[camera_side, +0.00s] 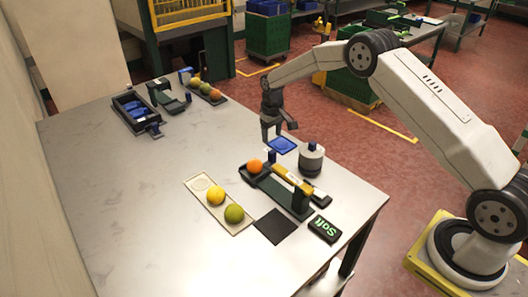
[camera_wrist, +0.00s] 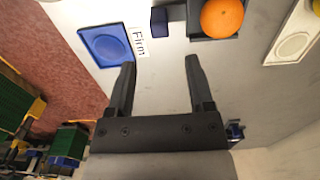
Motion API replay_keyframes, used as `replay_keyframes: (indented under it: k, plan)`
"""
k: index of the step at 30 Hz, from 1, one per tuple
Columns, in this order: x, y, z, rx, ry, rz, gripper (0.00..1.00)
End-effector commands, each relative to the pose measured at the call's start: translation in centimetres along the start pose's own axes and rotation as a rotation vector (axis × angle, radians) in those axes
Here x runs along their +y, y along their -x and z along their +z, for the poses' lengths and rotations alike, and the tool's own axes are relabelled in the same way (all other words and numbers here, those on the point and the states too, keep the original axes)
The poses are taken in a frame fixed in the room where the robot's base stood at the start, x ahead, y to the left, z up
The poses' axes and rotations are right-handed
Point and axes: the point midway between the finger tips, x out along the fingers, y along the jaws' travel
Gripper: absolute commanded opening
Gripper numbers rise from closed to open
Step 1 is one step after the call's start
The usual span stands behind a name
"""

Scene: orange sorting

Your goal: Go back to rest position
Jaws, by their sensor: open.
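My gripper (camera_side: 279,128) is open and empty, raised above the far right part of the table. In the wrist view my gripper's two fingers (camera_wrist: 159,68) stand apart with only bare table between them. An orange (camera_side: 255,166) rests on the left end of a dark green device; it also shows in the wrist view (camera_wrist: 222,17). A blue square pad (camera_side: 283,145) lies below and beside my gripper, and in the wrist view the blue pad (camera_wrist: 105,45) has a "Firm" label beside it.
A pale tray (camera_side: 232,228) holds a yellow-orange fruit (camera_side: 215,196) and a green fruit (camera_side: 234,213). A grey cylinder (camera_side: 311,160), a black "Soft" display (camera_side: 324,229) and a black pad (camera_side: 274,226) are near the right edge. A dark fruit tray (camera_side: 221,99) stands at the back. The table's left middle is clear.

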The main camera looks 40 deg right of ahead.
Motion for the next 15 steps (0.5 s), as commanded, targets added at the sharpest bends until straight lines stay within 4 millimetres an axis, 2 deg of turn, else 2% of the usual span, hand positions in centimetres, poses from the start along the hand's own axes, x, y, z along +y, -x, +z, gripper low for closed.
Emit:
replay_keyframes:
  k: [8,15]
  plan:
    - [-0.9,2.0,1.4,0.022,0.001,0.002,0.68]
    - [-2.4,4.8,4.6,0.056,0.002,0.005,0.68]
